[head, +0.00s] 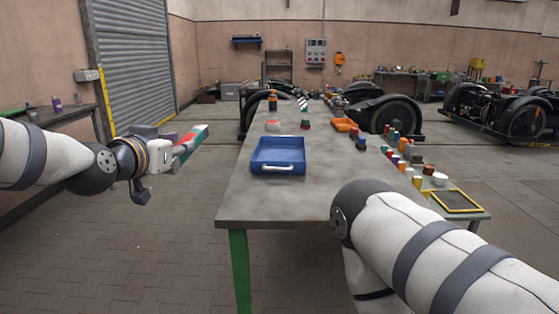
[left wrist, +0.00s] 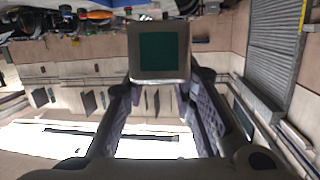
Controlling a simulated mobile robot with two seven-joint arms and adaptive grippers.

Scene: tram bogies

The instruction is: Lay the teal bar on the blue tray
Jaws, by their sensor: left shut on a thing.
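My left gripper (head: 170,149) is shut on the teal bar (head: 198,134) and holds it in the air left of the table. The bar shows teal, red and pale faces in the head view and points toward the table, a little upward. In the left wrist view its near end is a pale square with a dark teal patch (left wrist: 159,54), between the fingers (left wrist: 157,95). The blue tray (head: 278,157) lies on the near left part of the table, apart from the bar, and looks empty. My right arm is at lower right; its gripper is out of view.
The grey table (head: 270,203) has free room around the tray. Several small coloured items line the right side, with a yellow-rimmed dark tray (head: 455,201).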

